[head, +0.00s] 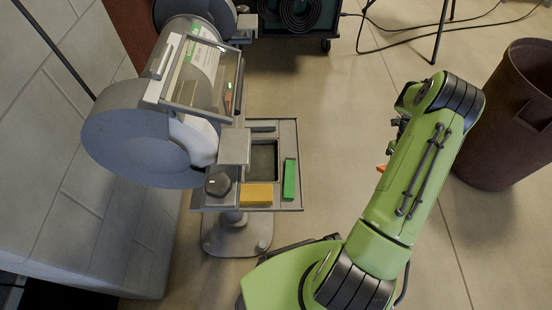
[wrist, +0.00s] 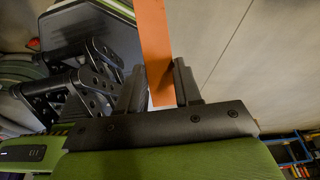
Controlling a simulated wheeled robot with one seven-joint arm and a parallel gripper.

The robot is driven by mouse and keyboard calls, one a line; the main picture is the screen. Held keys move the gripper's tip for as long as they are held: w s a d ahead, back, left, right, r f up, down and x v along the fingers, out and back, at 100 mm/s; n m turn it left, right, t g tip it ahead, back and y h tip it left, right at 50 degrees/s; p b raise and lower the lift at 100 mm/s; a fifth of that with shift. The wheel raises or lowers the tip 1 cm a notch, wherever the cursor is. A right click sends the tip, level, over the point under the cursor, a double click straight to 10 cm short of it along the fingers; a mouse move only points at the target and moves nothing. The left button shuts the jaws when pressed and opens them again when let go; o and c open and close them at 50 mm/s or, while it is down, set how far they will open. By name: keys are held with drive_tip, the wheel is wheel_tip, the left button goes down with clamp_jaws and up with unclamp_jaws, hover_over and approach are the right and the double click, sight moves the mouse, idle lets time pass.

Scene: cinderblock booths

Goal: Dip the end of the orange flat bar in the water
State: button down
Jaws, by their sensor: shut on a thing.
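The orange flat bar (wrist: 154,45) is held between the two dark fingers of my gripper (wrist: 158,75) in the wrist view. The bar extends away from the fingers past the top edge of that view, so its far end is out of sight there. In the head view only a small orange tip (head: 381,168) shows beside my green arm, which hides the gripper. The dark rectangular trough (head: 263,160) sits in the grinder's tray, left of my arm. The bar is apart from it, over the floor side. The water surface inside cannot be made out clearly.
A bench grinder (head: 130,135) with a large grey wheel stands left of the trough. A yellow block (head: 257,195) and a green block (head: 290,180) lie on the tray (head: 293,135). A brown bin (head: 505,120) stands at right. Floor between tray and arm is clear.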

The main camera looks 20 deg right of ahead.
drive_tip(key=s+r+p, duration=0.2)
drive_tip(key=s+r, duration=0.2)
drive_tip(key=s, duration=0.1)
drive_tip(key=shift+r, duration=0.15)
idle(0.7)
drive_tip(key=shift+r, duration=0.1)
drive_tip(key=shift+s+d+r+p, duration=0.15)
drive_tip(key=shift+d+r+p, duration=0.3)
drive_tip(key=shift+r, duration=0.25)
drive_tip(key=shift+s+d+r+p, duration=0.15)
drive_tip(key=shift+d+r+p, duration=0.3)
drive_tip(key=shift+r, duration=0.25)
idle(0.6)
